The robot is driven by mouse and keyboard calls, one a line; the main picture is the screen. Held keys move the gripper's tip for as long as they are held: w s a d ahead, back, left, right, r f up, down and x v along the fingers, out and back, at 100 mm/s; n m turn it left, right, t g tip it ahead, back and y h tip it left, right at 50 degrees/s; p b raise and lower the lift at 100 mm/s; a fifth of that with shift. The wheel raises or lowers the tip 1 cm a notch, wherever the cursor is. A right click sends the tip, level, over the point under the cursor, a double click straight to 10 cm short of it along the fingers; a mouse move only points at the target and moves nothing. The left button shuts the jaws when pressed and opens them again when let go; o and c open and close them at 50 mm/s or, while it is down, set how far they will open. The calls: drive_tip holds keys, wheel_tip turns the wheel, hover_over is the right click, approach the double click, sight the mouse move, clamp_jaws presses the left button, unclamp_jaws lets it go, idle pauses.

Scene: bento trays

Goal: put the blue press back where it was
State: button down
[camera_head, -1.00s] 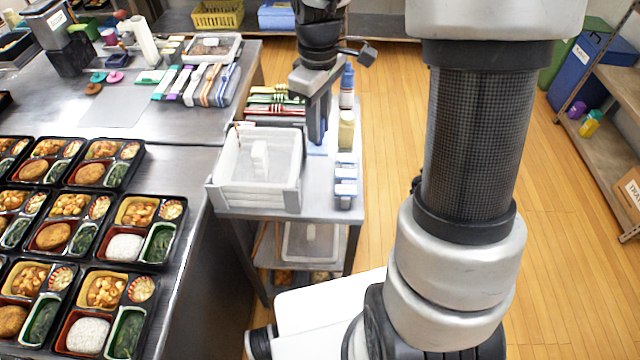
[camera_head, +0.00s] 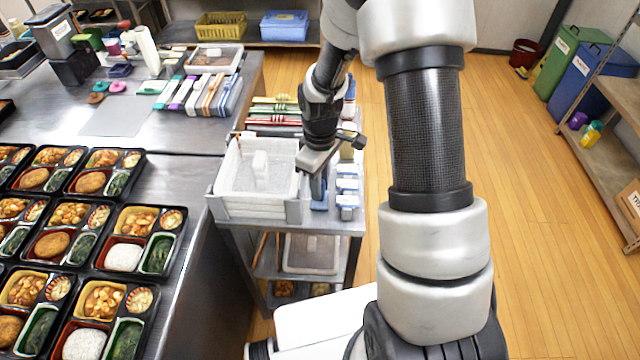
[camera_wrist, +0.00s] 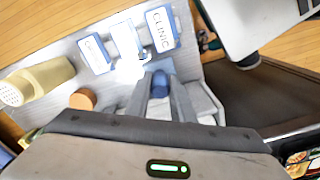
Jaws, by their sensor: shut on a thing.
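The blue press (camera_head: 320,203) is in my gripper (camera_head: 318,187), over the small metal cart (camera_head: 300,226), between the white bin (camera_head: 249,204) and the blue-and-white boxes (camera_head: 347,200). In the wrist view the blue press (camera_wrist: 161,82) shows as a rounded blue end between the fingers of my gripper (camera_wrist: 162,92), which are shut on it. Its lower part is hidden, and I cannot tell if it touches the cart top.
In the wrist view, labelled boxes (camera_wrist: 161,29), a cream shaker (camera_wrist: 42,80) and an orange round thing (camera_wrist: 83,99) stand close by. Red and green stacked items (camera_head: 273,118) lie at the cart's back. Bento trays (camera_head: 125,247) fill the left counter.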

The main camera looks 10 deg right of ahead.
drive_tip(key=shift+r, duration=0.1)
drive_tip(key=c, duration=1.5)
unclamp_jaws()
drive_tip(key=shift+c, duration=0.2)
